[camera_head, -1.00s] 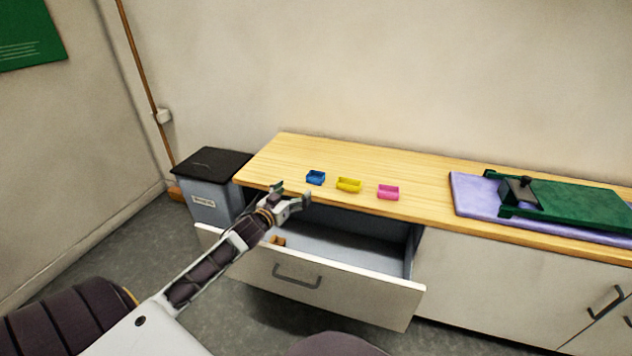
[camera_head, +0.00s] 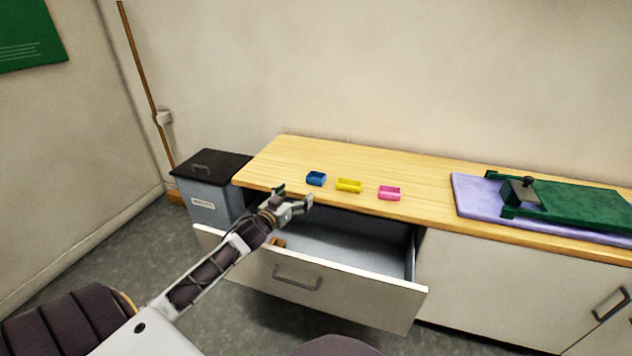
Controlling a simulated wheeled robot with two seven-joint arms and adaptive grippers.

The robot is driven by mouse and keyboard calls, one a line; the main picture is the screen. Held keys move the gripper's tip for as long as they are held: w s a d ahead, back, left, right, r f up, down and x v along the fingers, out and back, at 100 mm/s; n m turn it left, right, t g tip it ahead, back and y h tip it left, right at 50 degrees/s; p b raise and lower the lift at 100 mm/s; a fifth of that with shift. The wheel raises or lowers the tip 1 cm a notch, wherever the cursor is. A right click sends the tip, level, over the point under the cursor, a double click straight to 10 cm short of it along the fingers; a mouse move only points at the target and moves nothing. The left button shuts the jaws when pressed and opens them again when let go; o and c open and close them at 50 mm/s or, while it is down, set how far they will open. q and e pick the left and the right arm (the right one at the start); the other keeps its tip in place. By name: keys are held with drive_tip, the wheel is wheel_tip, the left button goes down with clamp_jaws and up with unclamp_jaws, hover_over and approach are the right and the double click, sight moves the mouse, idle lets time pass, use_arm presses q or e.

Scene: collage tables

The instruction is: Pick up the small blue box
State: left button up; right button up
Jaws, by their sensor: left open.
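The small blue box (camera_head: 316,179) sits on the light wooden countertop (camera_head: 290,152), leftmost in a row of three small boxes. My left gripper (camera_head: 294,197) is open and empty. It shows just below the blue box in the picture, near the counter's front edge and over the open drawer, apart from the box. My right gripper is not in view.
A yellow box (camera_head: 349,186) and a pink box (camera_head: 389,193) stand to the right of the blue one. The open drawer (camera_head: 345,297) juts out below, with a small orange-brown item (camera_head: 278,242) inside. A bin (camera_head: 210,200) stands left. A green board (camera_head: 590,206) lies on a purple mat (camera_head: 468,198).

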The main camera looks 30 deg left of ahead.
sight(308, 190)
use_arm(q)
drive_tip(key=shift+w+a+f+b, duration=0.1)
drive_tip(key=shift+w+b, duration=0.5)
drive_tip(key=shift+w, duration=1.25)
drive_tip(key=shift+w+a+f+b, duration=0.1)
drive_tip(key=shift+w+b, duration=0.45)
drive_tip(key=shift+w, duration=1.45)
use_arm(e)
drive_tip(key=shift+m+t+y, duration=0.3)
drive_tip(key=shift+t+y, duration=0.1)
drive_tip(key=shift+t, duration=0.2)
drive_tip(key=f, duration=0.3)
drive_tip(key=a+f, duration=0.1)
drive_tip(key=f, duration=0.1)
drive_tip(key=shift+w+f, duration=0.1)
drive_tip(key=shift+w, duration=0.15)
use_arm(q)
drive_tip(key=shift+w, duration=0.15)
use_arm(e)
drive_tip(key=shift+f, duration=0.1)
